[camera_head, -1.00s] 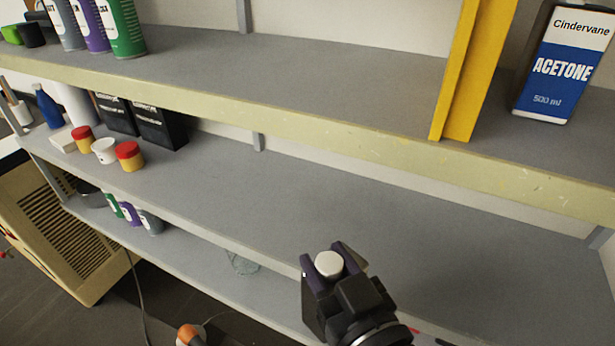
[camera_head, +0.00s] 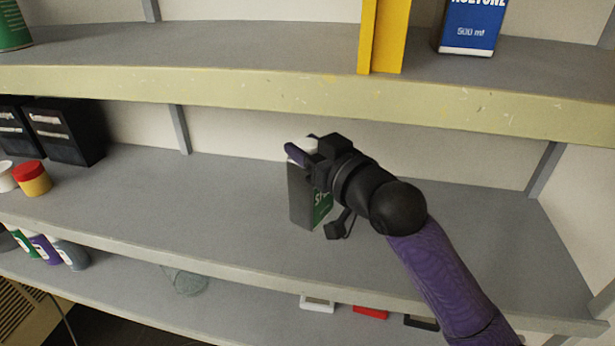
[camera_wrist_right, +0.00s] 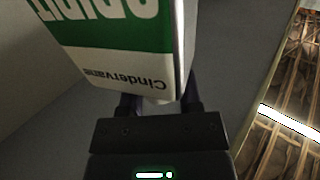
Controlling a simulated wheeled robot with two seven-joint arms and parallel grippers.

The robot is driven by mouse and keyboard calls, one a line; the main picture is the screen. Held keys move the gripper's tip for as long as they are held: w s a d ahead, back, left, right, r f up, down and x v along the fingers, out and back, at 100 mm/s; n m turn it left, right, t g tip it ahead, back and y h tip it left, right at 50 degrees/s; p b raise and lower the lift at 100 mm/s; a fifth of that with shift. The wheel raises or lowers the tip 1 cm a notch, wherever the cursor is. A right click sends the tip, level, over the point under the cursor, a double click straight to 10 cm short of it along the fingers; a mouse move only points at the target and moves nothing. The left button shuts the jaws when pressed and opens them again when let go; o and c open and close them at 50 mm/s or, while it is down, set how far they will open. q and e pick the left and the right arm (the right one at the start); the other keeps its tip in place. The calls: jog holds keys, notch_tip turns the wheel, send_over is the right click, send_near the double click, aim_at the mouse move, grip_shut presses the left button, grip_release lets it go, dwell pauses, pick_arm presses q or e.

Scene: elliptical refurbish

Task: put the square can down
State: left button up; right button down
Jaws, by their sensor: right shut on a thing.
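The square can (camera_head: 302,198) is grey with a green and white label. It stands upright, or nearly so, over the middle shelf (camera_head: 230,195) in the head view; I cannot tell whether its base touches the shelf. My right gripper (camera_head: 301,150) is shut on its top end, and its arm comes in from the lower right. In the right wrist view the can (camera_wrist_right: 115,45) fills the upper left, with its green and white label upside down. The gripper (camera_wrist_right: 160,105) is partly hidden there by its own body. My left gripper is not in view.
The middle shelf is clear on both sides of the can. Black boxes (camera_head: 66,130) and a red-lidded jar (camera_head: 32,178) stand at its left. The upper shelf edge (camera_head: 230,85) runs above, carrying a yellow upright (camera_head: 385,35) and an acetone can (camera_head: 470,25).

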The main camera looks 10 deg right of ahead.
jog(key=shift+f, duration=2.65)
jog(key=shift+f+b, duration=0.1)
jog(key=shift+b, duration=0.2)
jog(key=shift+c, duration=1.4)
grip_release()
jog(key=v, duration=1.2)
